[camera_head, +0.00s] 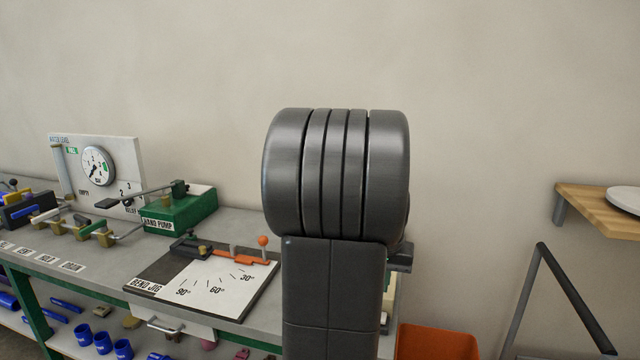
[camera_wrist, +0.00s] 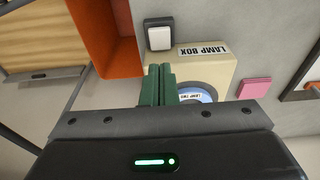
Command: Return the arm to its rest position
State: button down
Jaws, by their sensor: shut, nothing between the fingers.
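My gripper (camera_wrist: 160,70) shows in the wrist view with its two green fingers together and nothing between them. The fingers stand over or in front of the beige lamp box (camera_wrist: 221,72); I cannot tell whether they touch it. A blue ring (camera_wrist: 207,93) with a white label on the lamp box is partly hidden behind the fingers. In the head view my raised dark arm fills the middle and hides part of the bench; the gripper does not show there.
The grey bench holds a bend jig (camera_head: 218,284), a green hand pump (camera_head: 180,211) and a gauge panel (camera_head: 128,160). An orange bin (camera_head: 437,343) is right of my arm, with a wooden shelf (camera_head: 590,202) beyond. A pink block (camera_wrist: 254,88) lies right of the lamp box.

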jog(key=shift+s+a+r, duration=0.1)
jog(key=shift+s+r, duration=0.05)
jog(key=shift+r, duration=0.65)
jog(key=shift+s+r, duration=0.1)
jog(key=shift+r, duration=0.65)
